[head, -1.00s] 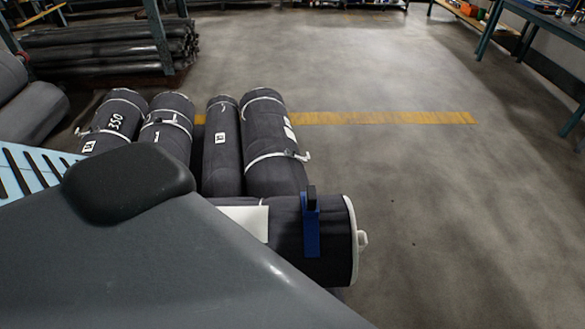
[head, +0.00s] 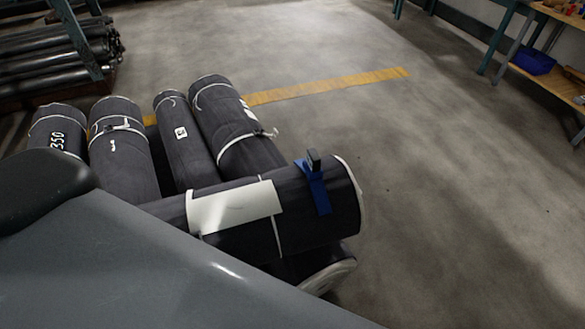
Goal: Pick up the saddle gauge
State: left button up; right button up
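The saddle gauge (head: 318,188) is a blue curved strap with a dark upright block on top. It sits over the right part of a dark grey roll (head: 345,195) that lies crosswise on top of other rolls. A white label (head: 235,207) is on the same roll, left of the gauge. Neither of my grippers shows in the head view. A large grey part of my own body covers the lower left and hides part of the rolls.
Several dark rolls with white ties (head: 235,125) lie side by side behind the crosswise roll. Another roll end (head: 330,275) shows beneath it. A rack of dark pipes (head: 45,55) stands at the far left, shelving (head: 555,75) at the right. The floor (head: 450,200) between is clear.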

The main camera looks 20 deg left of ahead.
aim_at(311, 166)
jog(key=k+j, duration=0.5)
jog(key=j, duration=0.15)
jog(key=k+j, duration=0.5)
jog(key=j, duration=0.15)
